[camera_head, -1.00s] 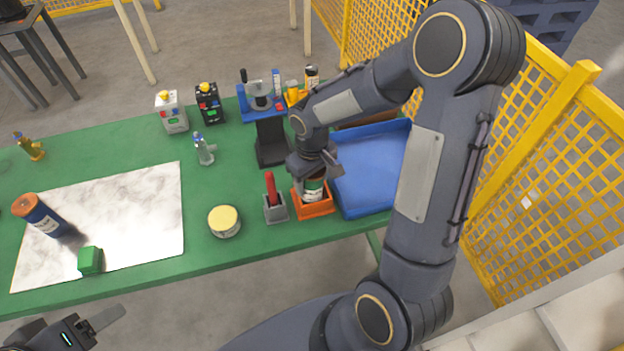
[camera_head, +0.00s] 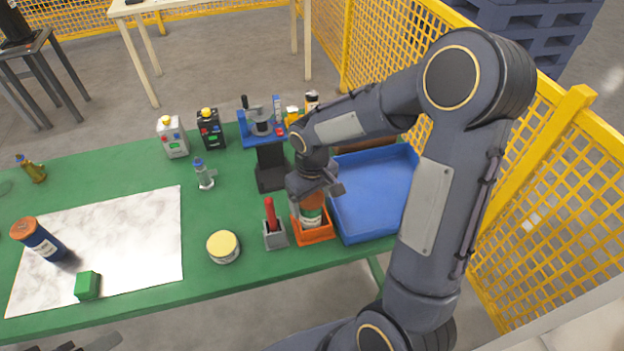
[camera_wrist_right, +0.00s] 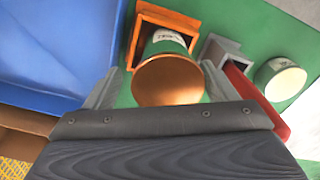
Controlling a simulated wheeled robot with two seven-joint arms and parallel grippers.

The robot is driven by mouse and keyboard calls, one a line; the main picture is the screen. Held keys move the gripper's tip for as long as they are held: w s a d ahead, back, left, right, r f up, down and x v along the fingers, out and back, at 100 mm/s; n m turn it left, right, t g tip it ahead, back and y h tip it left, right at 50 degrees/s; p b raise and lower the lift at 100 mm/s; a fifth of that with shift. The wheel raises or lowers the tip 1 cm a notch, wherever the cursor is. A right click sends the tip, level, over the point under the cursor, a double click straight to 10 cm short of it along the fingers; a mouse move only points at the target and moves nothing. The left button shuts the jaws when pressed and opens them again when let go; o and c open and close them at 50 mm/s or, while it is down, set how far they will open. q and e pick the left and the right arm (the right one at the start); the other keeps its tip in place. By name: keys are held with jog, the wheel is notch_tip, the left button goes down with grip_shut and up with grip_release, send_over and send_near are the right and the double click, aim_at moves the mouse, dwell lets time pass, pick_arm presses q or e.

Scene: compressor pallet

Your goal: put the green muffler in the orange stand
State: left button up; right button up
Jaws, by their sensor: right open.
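The green muffler (camera_head: 312,212), with a copper end and a white label, stands upright in the orange stand (camera_head: 316,238) near the table's front edge. The wrist view shows the muffler's copper end (camera_wrist_right: 168,80) facing the camera, with the orange stand (camera_wrist_right: 160,17) around its far end. My right gripper (camera_head: 318,183) is just above the muffler. In the wrist view its fingers (camera_wrist_right: 160,88) are spread on both sides of the copper end, with gaps. Only a piece of my left gripper (camera_head: 92,343) shows at the bottom edge.
A blue tray (camera_head: 375,225) lies right of the stand; a grey holder with a red-handled tool (camera_head: 272,225) stands close on its left. A yellow-lidded tin (camera_head: 223,246), blue canister (camera_head: 40,240) and green block (camera_head: 87,285) are farther left. Bottles and a blue-black fixture (camera_head: 268,160) stand behind.

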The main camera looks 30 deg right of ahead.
notch_tip(320, 180, up, 10)
jog(key=shift+f, duration=0.25)
jog(key=shift+s+r, duration=0.2)
jog(key=shift+r, duration=0.1)
jog(key=s+a+r+m+t+y, duration=0.1)
jog(key=s+a+t+y, duration=0.1)
jog(key=s, duration=0.6)
jog(key=s+a+r+m+t+y, duration=0.1)
jog(key=s+a+r+m+t, duration=0.1)
jog(key=s, duration=0.6)
jog(key=shift+s+r+m+t+y, duration=0.15)
jog(key=shift+s+m+t+y, duration=0.2)
jog(key=shift+t, duration=0.45)
